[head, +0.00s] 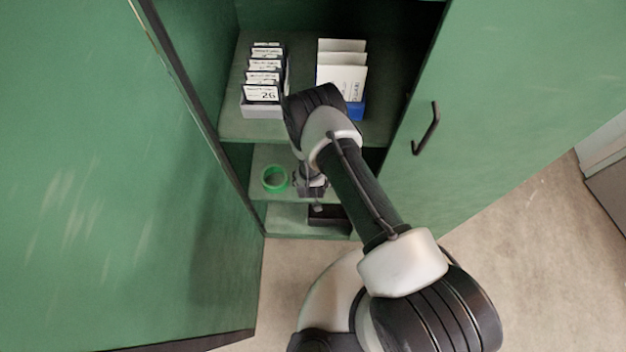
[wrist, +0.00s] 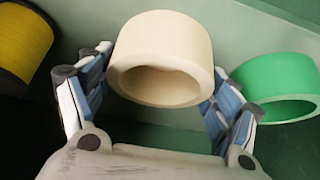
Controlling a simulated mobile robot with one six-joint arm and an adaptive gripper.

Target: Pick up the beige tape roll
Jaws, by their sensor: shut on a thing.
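The beige tape roll (wrist: 163,38) is in the middle of the wrist view, between the two fingers of my gripper (wrist: 160,85). The fingers press on its left and right sides, and the gripper is shut on it. The roll's round opening faces the wrist camera. I cannot tell whether it still touches the shelf. In the head view my gripper (head: 312,185) is at the middle shelf of the cabinet, and the beige roll is hidden behind my arm there.
A green tape roll (head: 274,179) lies left of my gripper; the wrist view shows it close on the right. A yellow roll (wrist: 22,42) is at the wrist view's left. Boxes (head: 262,95) and white folders (head: 340,62) fill the shelf above. Open green doors (head: 500,120) flank the cabinet.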

